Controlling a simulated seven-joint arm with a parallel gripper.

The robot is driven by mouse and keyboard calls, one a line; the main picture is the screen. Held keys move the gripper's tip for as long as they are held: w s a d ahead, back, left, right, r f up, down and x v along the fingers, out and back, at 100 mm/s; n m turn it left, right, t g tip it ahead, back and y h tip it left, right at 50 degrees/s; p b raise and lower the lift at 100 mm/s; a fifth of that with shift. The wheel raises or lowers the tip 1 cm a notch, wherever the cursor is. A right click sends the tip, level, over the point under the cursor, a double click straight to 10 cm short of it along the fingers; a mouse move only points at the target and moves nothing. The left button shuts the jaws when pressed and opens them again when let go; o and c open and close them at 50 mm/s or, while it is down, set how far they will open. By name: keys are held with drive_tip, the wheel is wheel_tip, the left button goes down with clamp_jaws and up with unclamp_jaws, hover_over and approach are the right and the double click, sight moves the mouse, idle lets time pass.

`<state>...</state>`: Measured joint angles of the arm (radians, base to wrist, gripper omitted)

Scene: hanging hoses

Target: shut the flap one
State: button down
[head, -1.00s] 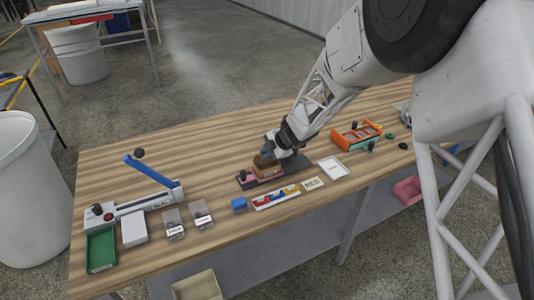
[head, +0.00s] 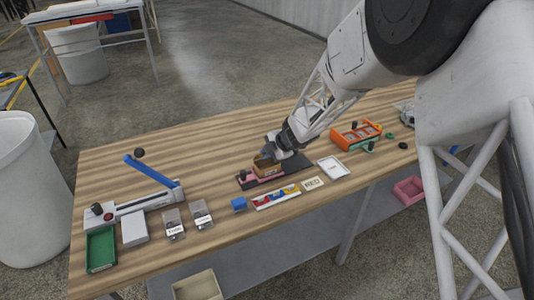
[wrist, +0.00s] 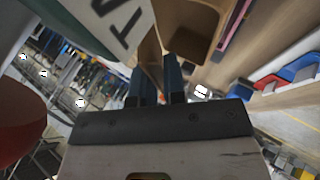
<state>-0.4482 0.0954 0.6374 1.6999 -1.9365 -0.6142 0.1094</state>
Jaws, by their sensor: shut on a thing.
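A brown box-like piece (head: 266,167), likely the part with the flap, sits on a dark base with a pink strip (head: 246,180) near the middle of the table. My gripper (head: 270,152) is at its top, shut on a thin tan-brown panel that appears to be its flap. In the wrist view, my two blue fingers (wrist: 158,80) close on this tan panel (wrist: 150,52), and a rounded brown hollow (wrist: 190,28) shows beside it. A pale plate with large dark letters (wrist: 118,22) is close to the left finger. How far the flap stands open is unclear.
A white frame (head: 333,168) and an orange rack (head: 355,134) stand to the right. A blue-levered device (head: 150,174) is at left.

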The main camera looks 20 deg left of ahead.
drive_tip(key=shift+s+d+f+y, duration=0.1)
drive_tip(key=shift+d+y, duration=0.05)
drive_tip(key=shift+y, duration=0.15)
drive_tip(key=shift+s+d+f+n+t+y, duration=0.3)
drive_tip(key=shift+f+t+y, duration=0.1)
drive_tip(key=shift+t+y, duration=0.45)
drive_tip(key=shift+s+d+f+n+t+y, duration=0.25)
drive_tip(key=shift+f+t+y, duration=0.1)
drive_tip(key=shift+t+y, duration=0.3)
drive_tip(key=shift+s+d+f+n+t+y, duration=0.1)
drive_tip(key=shift+f+n+t+y, duration=0.25)
drive_tip(key=shift+y, duration=0.35)
drive_tip(key=c, duration=1.3)
unclamp_jaws()
drive_tip(key=shift+f, duration=0.1)
drive_tip(key=shift+c, duration=0.2)
